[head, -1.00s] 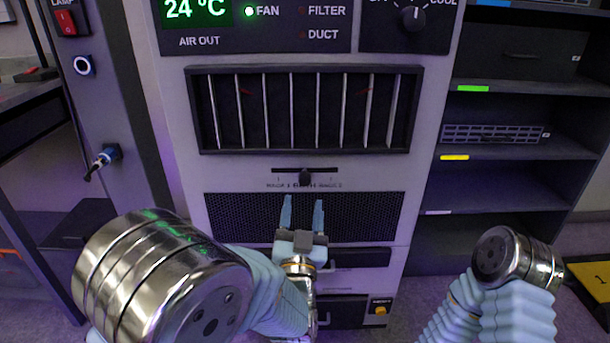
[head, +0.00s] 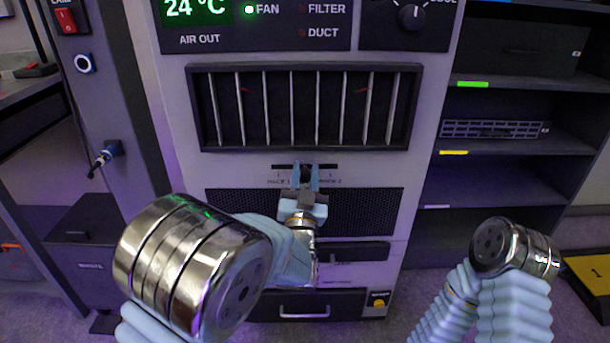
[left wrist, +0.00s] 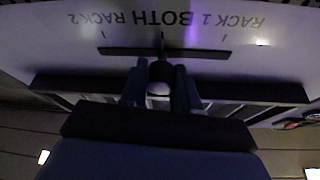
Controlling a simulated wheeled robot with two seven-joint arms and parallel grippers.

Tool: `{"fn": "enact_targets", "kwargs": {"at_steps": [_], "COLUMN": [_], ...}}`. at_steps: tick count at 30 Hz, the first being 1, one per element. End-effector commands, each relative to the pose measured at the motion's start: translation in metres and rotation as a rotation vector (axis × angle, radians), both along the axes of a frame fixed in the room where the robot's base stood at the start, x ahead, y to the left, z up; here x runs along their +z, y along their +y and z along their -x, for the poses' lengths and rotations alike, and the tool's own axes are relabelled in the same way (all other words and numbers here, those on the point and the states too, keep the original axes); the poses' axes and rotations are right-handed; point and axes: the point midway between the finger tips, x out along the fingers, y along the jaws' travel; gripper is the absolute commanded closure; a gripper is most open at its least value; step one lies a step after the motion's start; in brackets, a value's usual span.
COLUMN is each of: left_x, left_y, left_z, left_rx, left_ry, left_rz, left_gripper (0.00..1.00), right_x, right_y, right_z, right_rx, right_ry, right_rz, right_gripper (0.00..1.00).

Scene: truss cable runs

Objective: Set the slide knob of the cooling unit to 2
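The cooling unit (head: 430,60) stands in front of me, with its slide slot (head: 328,167) below the vent grille. The slide knob (left wrist: 160,72) is at the middle of the slot, by the BOTH mark; the left wrist view shows the labels upside down, with RACK 2 at left and RACK 1 at right. My left gripper (head: 305,176) is at the slot, one finger on each side of the knob. It also shows in the left wrist view (left wrist: 160,90), its fingers appearing closed against the knob. My right arm is at the right; its gripper is out of view.
A vent grille (head: 305,151) is above the slot and a dark mesh panel (head: 370,205) below it. A rotary knob (head: 412,17) is at the upper right. A dark shelf (head: 500,185) stands right of the unit, and a post with switches (head: 100,110) left.

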Motion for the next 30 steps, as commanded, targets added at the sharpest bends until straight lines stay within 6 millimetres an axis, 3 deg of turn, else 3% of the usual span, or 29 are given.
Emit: {"fn": "enact_targets", "kwargs": {"at_steps": [1,4,11,21,30], "left_x": [0.000,0.000,-0.001,-0.002,0.002], "left_y": [0.000,0.000,-0.002,-0.058,-0.066], "left_z": [0.000,0.000,0.000,-0.002,-0.002], "left_rx": [0.000,0.000,-0.001,-0.003,-0.005], "left_ry": [0.000,0.000,-0.001,-0.005,-0.003], "left_rz": [0.000,0.000,0.001,0.001,-0.001], "left_gripper": [0.85,1.00,1.00,1.00,1.00], "right_x": [0.000,0.000,-0.001,-0.029,-0.028], "right_y": [0.000,0.000,0.000,-0.009,-0.010], "right_z": [0.000,0.000,0.000,-0.003,-0.004], "right_rx": [0.000,0.000,0.000,-0.016,-0.017], "right_ry": [0.000,0.000,0.000,-0.006,-0.008], "right_rz": [0.000,0.000,0.000,0.013,0.014], "right_gripper": [1.00,1.00,1.00,1.00,1.00]}}
